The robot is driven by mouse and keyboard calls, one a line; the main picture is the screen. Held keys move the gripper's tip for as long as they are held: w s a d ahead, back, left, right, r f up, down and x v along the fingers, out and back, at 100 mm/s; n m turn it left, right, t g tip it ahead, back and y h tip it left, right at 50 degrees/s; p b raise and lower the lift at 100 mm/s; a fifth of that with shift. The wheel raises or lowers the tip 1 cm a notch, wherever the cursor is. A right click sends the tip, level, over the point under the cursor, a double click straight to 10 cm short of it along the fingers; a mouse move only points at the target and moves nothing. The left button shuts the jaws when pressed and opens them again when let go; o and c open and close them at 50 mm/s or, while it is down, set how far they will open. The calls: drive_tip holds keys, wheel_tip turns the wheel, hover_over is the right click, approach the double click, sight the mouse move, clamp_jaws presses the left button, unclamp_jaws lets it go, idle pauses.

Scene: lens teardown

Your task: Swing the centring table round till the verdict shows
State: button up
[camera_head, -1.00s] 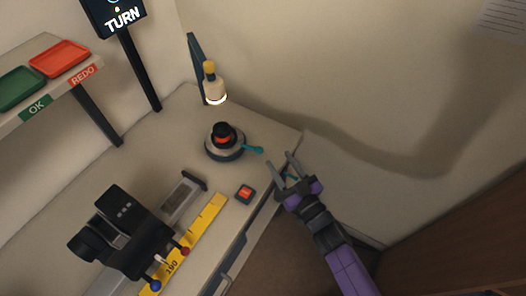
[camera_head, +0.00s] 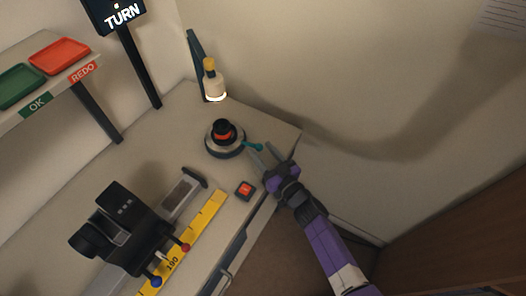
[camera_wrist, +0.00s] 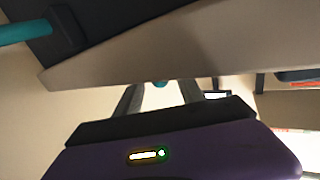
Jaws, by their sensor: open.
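The centring table (camera_head: 226,150) is a round pale disc on a dark base near the bench's back right. A black and orange lens part (camera_head: 222,132) sits on it. Its teal handle (camera_head: 253,146) points right, toward the bench edge. My gripper (camera_head: 262,152) is open, with its fingertips close around or beside the handle's end; I cannot tell whether they touch it. In the wrist view the fingers (camera_wrist: 163,95) are apart, and a small teal tip (camera_wrist: 160,84) shows between them under a pale edge. The display (camera_head: 120,14) reads "TURN".
A lamp (camera_head: 213,85) stands behind the table. An orange-red button (camera_head: 245,188) lies in front of it. A black bench device (camera_head: 118,228) and a yellow scale (camera_head: 200,229) are at front left. Green (camera_head: 20,86) and red (camera_head: 60,57) trays sit on a shelf marked OK and REDO.

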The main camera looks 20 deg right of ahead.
drive_tip(key=shift+w, duration=0.1)
clamp_jaws()
idle(1.4)
